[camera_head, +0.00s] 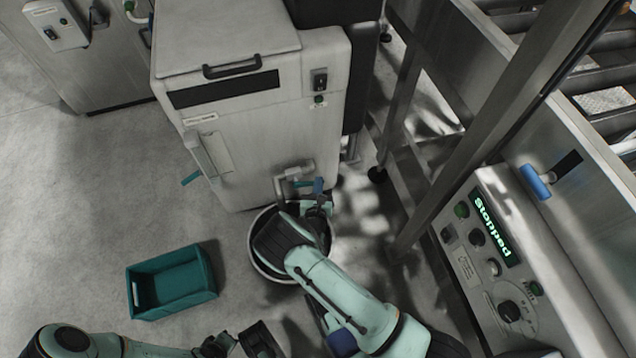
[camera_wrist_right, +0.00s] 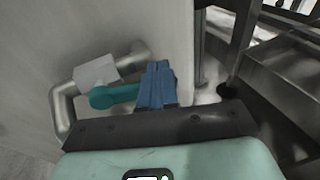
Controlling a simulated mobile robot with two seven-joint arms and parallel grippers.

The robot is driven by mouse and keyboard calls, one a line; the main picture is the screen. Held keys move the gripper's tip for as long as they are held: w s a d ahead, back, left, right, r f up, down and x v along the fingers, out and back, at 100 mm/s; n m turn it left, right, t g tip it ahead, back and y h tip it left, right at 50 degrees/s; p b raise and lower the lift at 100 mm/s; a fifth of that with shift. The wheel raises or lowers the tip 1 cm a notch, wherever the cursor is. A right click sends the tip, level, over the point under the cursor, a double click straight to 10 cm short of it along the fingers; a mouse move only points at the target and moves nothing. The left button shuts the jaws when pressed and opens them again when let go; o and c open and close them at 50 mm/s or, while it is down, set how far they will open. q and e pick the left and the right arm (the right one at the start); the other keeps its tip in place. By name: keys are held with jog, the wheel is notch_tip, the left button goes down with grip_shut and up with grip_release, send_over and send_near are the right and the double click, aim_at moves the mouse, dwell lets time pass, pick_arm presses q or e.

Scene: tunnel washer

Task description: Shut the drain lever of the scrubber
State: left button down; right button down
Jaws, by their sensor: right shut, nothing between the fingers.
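The scrubber (camera_head: 250,115) is a pale grey cabinet in the middle of the head view. A bent metal drain pipe (camera_head: 281,181) comes out low on its front, and also shows in the right wrist view (camera_wrist_right: 63,108). The teal drain lever (camera_wrist_right: 112,96) sticks out sideways from the pipe's valve. My right gripper (camera_head: 319,187) is shut and empty, its blue fingers (camera_wrist_right: 157,85) just right of the lever's end; I cannot tell if they touch. My left gripper (camera_head: 262,342) is low in the head view; its fingers are unclear.
A round bucket (camera_head: 262,268) stands under the pipe, partly hidden by my right arm. A teal crate (camera_head: 172,310) lies on the floor to the left. A metal frame (camera_head: 480,130) and a control panel (camera_head: 490,265) stand at right. Floor left of the scrubber is clear.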

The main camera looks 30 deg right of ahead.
jog(key=shift+f+b, duration=0.35)
jog(key=shift+f, duration=0.55)
jog(key=shift+a+f, duration=0.1)
jog(key=shift+f, duration=0.05)
jog(key=f+b, duration=0.1)
jog(key=a+f+b, duration=0.1)
jog(key=f, duration=0.1)
jog(key=shift+w+a, duration=0.1)
jog(key=shift+w, duration=0.05)
dwell(0.3)
jog(key=shift+a+f, duration=0.1)
jog(key=shift+a, duration=0.05)
